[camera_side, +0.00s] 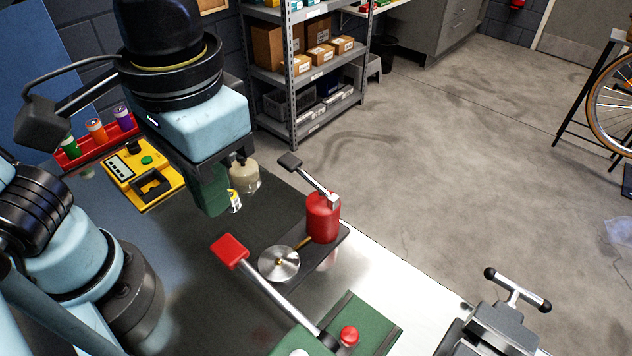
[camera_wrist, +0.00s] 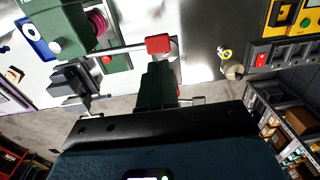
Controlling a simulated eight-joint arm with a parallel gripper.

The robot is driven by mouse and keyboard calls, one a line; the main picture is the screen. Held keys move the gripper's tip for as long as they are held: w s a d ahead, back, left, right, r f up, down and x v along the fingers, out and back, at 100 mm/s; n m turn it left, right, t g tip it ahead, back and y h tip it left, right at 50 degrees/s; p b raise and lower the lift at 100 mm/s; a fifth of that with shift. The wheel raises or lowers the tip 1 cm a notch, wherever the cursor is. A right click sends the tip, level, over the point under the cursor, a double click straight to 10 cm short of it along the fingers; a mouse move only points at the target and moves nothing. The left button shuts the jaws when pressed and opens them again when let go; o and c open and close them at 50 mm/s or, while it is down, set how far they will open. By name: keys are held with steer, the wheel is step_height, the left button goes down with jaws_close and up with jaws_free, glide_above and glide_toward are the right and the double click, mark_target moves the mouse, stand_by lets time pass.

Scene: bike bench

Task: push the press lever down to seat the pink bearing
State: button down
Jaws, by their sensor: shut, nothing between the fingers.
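The press lever is a metal bar with a red handle (camera_side: 230,250) in the side view; the handle also shows in the wrist view (camera_wrist: 158,43). Its bar (camera_side: 285,304) runs to the green press body (camera_side: 372,325). In the wrist view a pink ring-shaped piece, likely the bearing (camera_wrist: 98,22), sits beside the green press, partly cut by it. My gripper (camera_side: 212,208) is shut and empty, its dark green fingers pointing down. It is near the red handle, above and behind it in the side view; its tips (camera_wrist: 157,68) lie just below the handle in the wrist view. Contact is not evident.
A red canister (camera_side: 323,218) with a pump lever and a silver disc (camera_side: 279,263) stand near the red handle. A yellow tester (camera_side: 143,178) and a red bottle rack (camera_side: 95,142) lie behind. A vise (camera_side: 490,332) is at front right.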

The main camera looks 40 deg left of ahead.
mark_target(219, 238)
steer(key=shift+a+f, duration=0.15)
steer(key=shift+f, duration=3.3)
steer(key=shift+a+f+h, duration=0.25)
steer(key=shift+f+h, duration=0.15)
steer(key=shift+f, duration=0.1)
steer(key=f+h, duration=0.2)
steer(key=f, duration=0.1)
steer(key=shift+a, duration=0.3)
steer(key=shift+f+h, duration=0.6)
steer(key=shift+f, duration=0.05)
steer(key=v, duration=1.4)
steer(key=shift+d+r, duration=0.25)
steer(key=shift+r, duration=0.05)
